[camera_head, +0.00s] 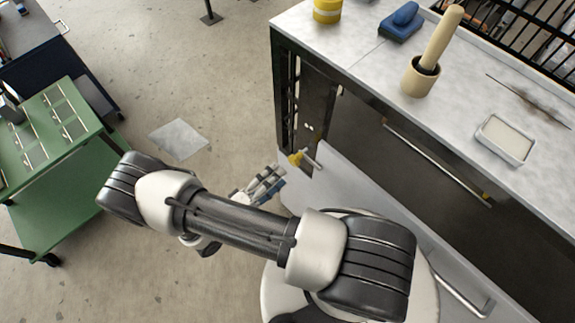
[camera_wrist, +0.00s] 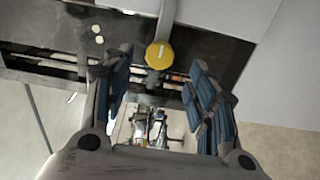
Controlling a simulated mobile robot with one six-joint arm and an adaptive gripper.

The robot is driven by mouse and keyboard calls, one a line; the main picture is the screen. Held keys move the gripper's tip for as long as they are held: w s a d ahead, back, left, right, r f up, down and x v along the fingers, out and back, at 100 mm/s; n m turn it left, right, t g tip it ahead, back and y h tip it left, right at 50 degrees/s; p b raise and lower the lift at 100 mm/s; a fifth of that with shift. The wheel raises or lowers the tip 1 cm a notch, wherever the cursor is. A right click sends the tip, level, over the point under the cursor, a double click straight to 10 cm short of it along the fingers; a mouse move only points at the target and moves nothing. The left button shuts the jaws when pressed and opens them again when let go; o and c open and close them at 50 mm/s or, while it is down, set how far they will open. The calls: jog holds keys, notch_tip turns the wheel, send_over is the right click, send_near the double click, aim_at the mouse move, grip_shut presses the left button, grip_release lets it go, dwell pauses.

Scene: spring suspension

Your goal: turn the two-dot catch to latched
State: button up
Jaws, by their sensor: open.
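The two-dot catch shows as a yellow round hub (camera_head: 296,158) with a pale grey bar, on the dark cabinet's end. Two pale dots mark the dark panel beside it. In the wrist view the hub (camera_wrist: 160,56) carries a white line, and its grey bar runs toward the top of the picture. The two dots lie to its upper left there. My gripper (camera_head: 275,177) is just lower left of the catch in the head view. In the wrist view my gripper (camera_wrist: 163,95) is open and empty, its blue-padded fingers on either side of the hub, apart from it.
The cabinet's pale worktop (camera_head: 345,40) holds a yellow tin (camera_head: 327,10), a blue block (camera_head: 401,22), a pestle-like tool in a cup (camera_head: 420,78) and a white dish (camera_head: 504,139). A long handle (camera_head: 437,162) crosses its dark front. A green cart (camera_head: 60,165) stands left; open floor lies between.

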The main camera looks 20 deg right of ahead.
jog(key=shift+v, duration=1.75)
jog(key=s+d+r+m+g+y, duration=0.15)
jog(key=r+g+y, duration=0.3)
jog(key=r, duration=0.55)
jog(key=d+r+m+g+y, duration=0.25)
jog(key=r+g, duration=0.25)
jog(key=r, duration=0.5)
jog(key=s+r+t+y, duration=0.4)
jog(key=r+y, duration=0.1)
jog(key=r, duration=0.2)
jog(key=s+r+t+y, duration=0.4)
jog(key=r+y, duration=0.1)
jog(key=r, duration=0.3)
jog(key=shift+d, duration=0.45)
jog(key=shift+r, duration=0.1)
